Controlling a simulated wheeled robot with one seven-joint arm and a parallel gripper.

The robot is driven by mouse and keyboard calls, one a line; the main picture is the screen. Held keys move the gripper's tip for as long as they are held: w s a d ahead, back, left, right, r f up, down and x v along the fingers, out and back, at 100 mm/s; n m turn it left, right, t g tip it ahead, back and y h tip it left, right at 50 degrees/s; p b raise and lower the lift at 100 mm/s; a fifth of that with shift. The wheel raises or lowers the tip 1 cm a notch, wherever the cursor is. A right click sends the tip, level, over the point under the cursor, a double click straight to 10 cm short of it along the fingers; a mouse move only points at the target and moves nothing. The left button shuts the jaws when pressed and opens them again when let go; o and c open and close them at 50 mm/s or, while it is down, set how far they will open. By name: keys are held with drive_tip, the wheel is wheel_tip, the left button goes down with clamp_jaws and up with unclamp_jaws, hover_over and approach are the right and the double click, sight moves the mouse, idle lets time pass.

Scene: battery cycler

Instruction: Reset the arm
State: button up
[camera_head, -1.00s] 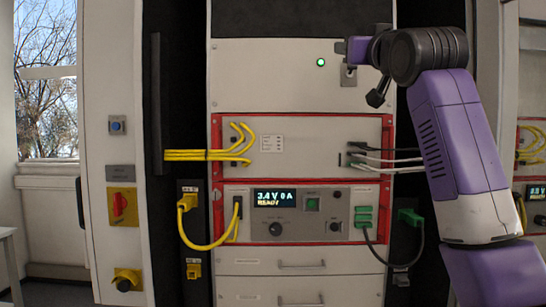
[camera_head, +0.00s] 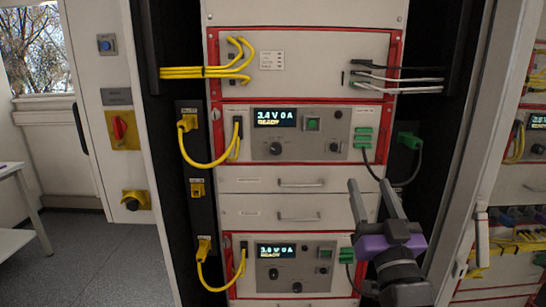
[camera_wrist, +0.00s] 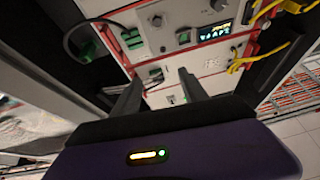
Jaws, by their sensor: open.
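My gripper (camera_head: 376,200) is open and empty in the head view, at the lower right in front of the rack's drawers. Its two fingers point up in the picture, and the wrist below is dark with a purple band. In the wrist view my gripper (camera_wrist: 160,92) shows two dark fingers spread apart with nothing between them. The upper cycler unit (camera_head: 290,150) reads 3.4 V 0 A, READY. The lower cycler unit (camera_head: 300,285) shows a similar lit display. My gripper partly covers the lower unit's right side.
Yellow cables (camera_head: 205,160) loop at the left of the units. A green plug (camera_head: 408,140) with a dark cable is at the right, close above my gripper. A wall panel carries a red switch (camera_head: 118,127). Open floor (camera_head: 90,250) lies at the left.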

drive_tip(key=s+f+g, duration=0.1)
drive_tip(key=s+f, duration=1.5)
drive_tip(key=s, duration=0.2)
drive_tip(key=s+f+g+b, duration=0.1)
drive_tip(key=s+f+g, duration=0.2)
drive_tip(key=s, duration=1.1)
drive_tip(key=s+d+f+g+b, duration=0.1)
drive_tip(key=s+f+g, duration=0.3)
drive_tip(key=s+f, duration=0.6)
drive_tip(key=s, duration=0.5)
drive_tip(key=shift+s+h, duration=0.3)
drive_tip(key=shift+h, duration=0.1)
